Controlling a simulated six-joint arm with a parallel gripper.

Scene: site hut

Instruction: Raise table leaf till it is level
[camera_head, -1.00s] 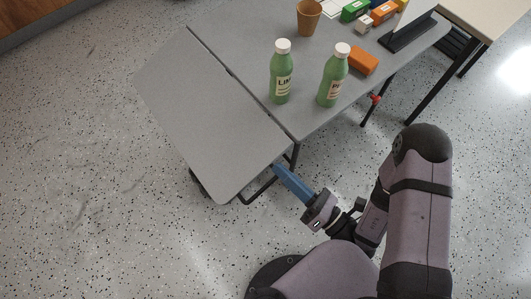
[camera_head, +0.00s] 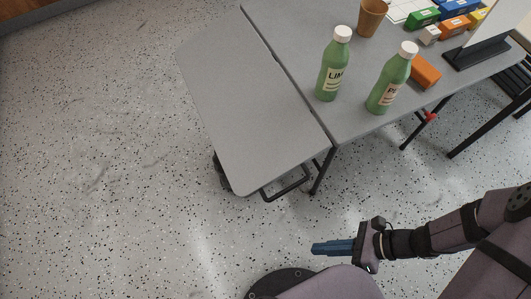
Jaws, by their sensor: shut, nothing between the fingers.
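The grey table leaf (camera_head: 250,110) is along the left side of the grey table top (camera_head: 300,30), with a thin dark seam between them. My gripper (camera_head: 315,248) has blue fingers, shut and empty, pointing left. It is below and right of the leaf in the picture, apart from it.
Two green bottles (camera_head: 333,65) (camera_head: 391,80) stand upright near the seam. A brown cup (camera_head: 370,17), an orange block (camera_head: 425,71), small coloured boxes (camera_head: 454,27) and a panel on a dark stand (camera_head: 476,53) are also on the table. Speckled floor (camera_head: 100,180) left is clear.

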